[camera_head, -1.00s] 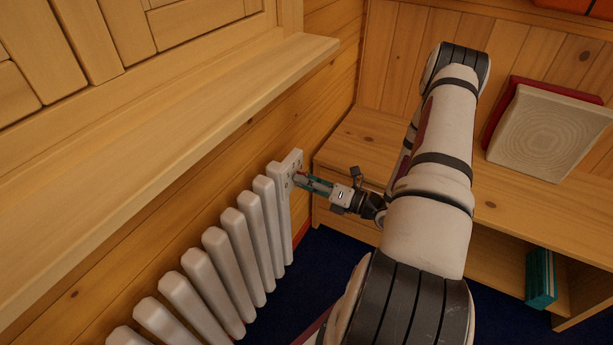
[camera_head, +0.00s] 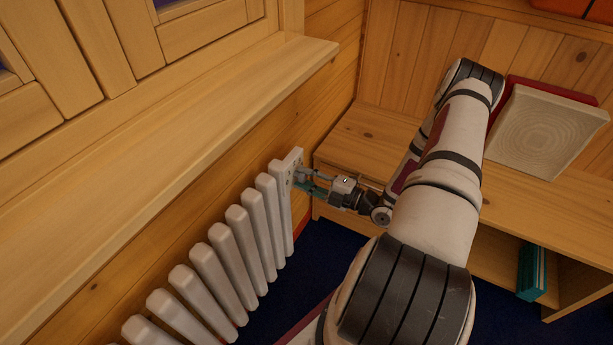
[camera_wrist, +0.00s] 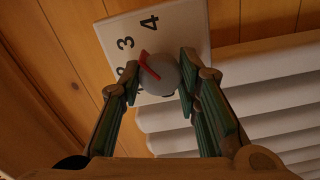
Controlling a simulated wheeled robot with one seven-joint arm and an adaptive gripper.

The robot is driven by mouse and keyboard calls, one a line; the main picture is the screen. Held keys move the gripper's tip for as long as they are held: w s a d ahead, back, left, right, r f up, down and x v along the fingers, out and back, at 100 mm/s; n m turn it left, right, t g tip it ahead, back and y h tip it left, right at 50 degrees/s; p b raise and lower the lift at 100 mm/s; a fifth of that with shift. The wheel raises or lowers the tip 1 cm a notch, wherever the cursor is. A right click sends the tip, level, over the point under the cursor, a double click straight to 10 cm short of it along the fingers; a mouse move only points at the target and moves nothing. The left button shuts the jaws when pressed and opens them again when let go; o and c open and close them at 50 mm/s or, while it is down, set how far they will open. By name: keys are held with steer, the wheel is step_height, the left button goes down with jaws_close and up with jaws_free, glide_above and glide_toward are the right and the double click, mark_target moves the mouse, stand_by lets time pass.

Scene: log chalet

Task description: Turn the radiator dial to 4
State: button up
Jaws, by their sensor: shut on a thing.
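The grey round radiator dial (camera_wrist: 160,92) has a red pointer mark and sits on a white plate (camera_wrist: 190,28). In the wrist view the digits 3 and 4 are readable above it, and another is partly hidden by the left finger. The red mark points up and left, between 3 and 4. My gripper (camera_wrist: 159,73) is shut on the dial, one green-padded finger on each side. In the head view my gripper (camera_head: 305,181) meets the plate (camera_head: 289,166) at the radiator's far end; the dial is mostly hidden there.
The white ribbed radiator (camera_head: 229,250) runs along the wooden wall under a jutting sill (camera_head: 190,125). A wooden bench (camera_head: 365,140) stands beyond my gripper, with a pale square object (camera_head: 545,130) on top and teal books (camera_head: 532,272) on its lower shelf. Dark blue floor lies between.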

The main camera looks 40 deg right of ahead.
steer(key=m+p, duration=0.1)
steer(key=m, duration=0.5)
steer(key=shift+r+m, duration=0.1)
steer(key=shift+m, duration=0.2)
stand_by(0.4)
steer(key=o, duration=1.1)
steer(key=shift+o, duration=0.2)
steer(key=shift+s, duration=0.1)
steer(key=v, duration=1.1)
steer(key=shift+s, duration=0.4)
steer(key=shift+d, duration=0.1)
